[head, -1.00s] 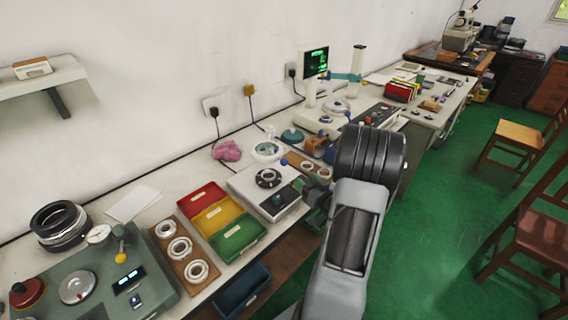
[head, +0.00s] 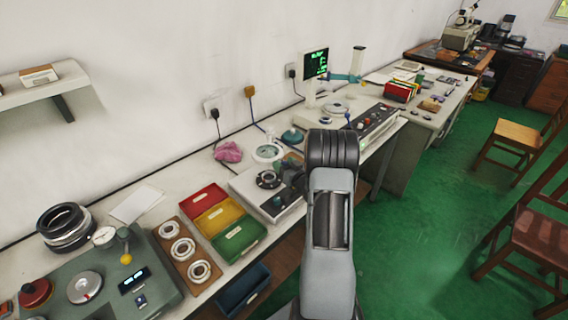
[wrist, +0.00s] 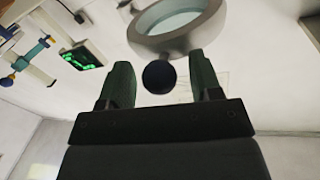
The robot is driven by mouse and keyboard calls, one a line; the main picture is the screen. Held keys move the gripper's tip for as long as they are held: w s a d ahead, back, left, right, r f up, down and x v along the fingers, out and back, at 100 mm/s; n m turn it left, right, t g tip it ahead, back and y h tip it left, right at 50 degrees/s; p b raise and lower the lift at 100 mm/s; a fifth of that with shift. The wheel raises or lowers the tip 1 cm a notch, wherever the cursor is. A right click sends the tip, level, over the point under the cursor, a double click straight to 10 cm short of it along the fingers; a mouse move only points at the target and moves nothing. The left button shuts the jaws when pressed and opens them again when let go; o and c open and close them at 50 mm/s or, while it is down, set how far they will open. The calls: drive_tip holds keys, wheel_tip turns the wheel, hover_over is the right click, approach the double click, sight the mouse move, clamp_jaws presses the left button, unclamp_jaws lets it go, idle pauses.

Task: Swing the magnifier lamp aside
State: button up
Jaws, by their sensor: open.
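The magnifier lamp (head: 268,152) is a pale ring around a greenish glass lens, near the wall at the back of the bench. In the wrist view, its ring head (wrist: 150,38) is large at the top, tilted, just beyond my fingers. A dark blue ball knob (wrist: 159,77) below the ring sits between the two green fingers of my gripper (wrist: 165,75). The fingers are apart, with space on both sides of the knob. In the head view, my gripper (head: 291,174) is beside the lamp, partly hidden by my arm, and the knob is hidden.
A light grey device (head: 245,186) with a dark ring on top stands in front of the lamp. Red, yellow and green trays (head: 240,236) are to its left. A pink cloth (head: 228,152) lies left of the lamp. A green screen (head: 316,64) stands behind right.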

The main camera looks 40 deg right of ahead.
drive_tip(key=shift+w, duration=0.15)
clamp_jaws()
idle(0.5)
